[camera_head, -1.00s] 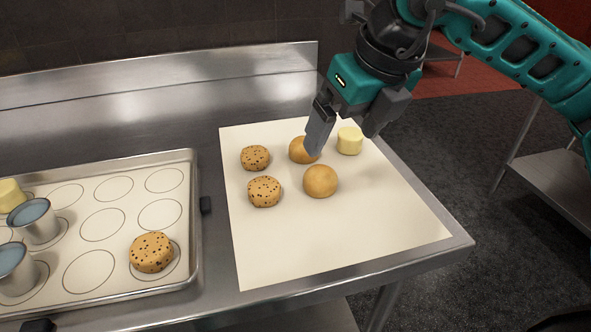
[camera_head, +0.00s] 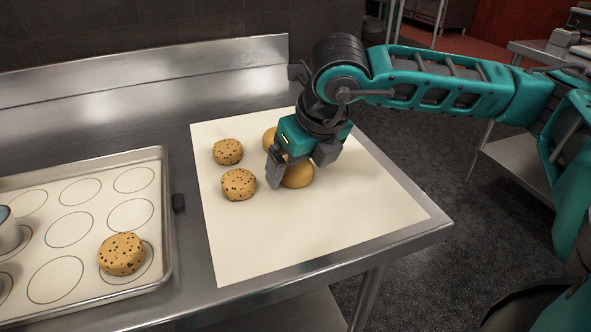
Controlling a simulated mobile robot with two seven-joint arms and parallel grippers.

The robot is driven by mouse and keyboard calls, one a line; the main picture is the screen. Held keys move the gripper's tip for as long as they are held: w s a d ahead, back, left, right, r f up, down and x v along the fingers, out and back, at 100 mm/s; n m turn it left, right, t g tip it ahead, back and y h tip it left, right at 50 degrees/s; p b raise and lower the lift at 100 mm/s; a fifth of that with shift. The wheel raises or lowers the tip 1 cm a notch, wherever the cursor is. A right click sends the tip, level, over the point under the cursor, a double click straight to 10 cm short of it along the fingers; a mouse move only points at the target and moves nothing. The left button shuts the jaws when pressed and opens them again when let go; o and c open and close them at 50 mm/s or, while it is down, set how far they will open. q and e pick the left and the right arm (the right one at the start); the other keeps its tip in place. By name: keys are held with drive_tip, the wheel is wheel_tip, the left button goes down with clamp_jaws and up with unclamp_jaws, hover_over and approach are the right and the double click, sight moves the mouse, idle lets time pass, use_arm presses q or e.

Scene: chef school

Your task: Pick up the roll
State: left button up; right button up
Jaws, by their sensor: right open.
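The near roll (camera_head: 298,176) is partly covered by my right gripper (camera_head: 300,172). The far roll (camera_head: 269,139) shows only its left part behind the gripper. My right gripper comes down over the near roll with its fingers apart, one finger at the roll's left side and the other to its upper right. I cannot tell whether a finger touches the roll. My left gripper is not in view.
Two speckled cookies (camera_head: 228,151) (camera_head: 239,184) sit on the mat just left of the rolls. A metal baking tray (camera_head: 168,230) with another speckled cookie (camera_head: 122,254) and a metal cup (camera_head: 8,232) lies at the left. The mat's front part is clear.

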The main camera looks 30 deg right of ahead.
drive_tip(key=shift+w+f, duration=0.15)
drive_tip(key=shift+f, duration=0.2)
drive_tip(key=c, duration=1.1)
drive_tip(key=shift+r, duration=0.1)
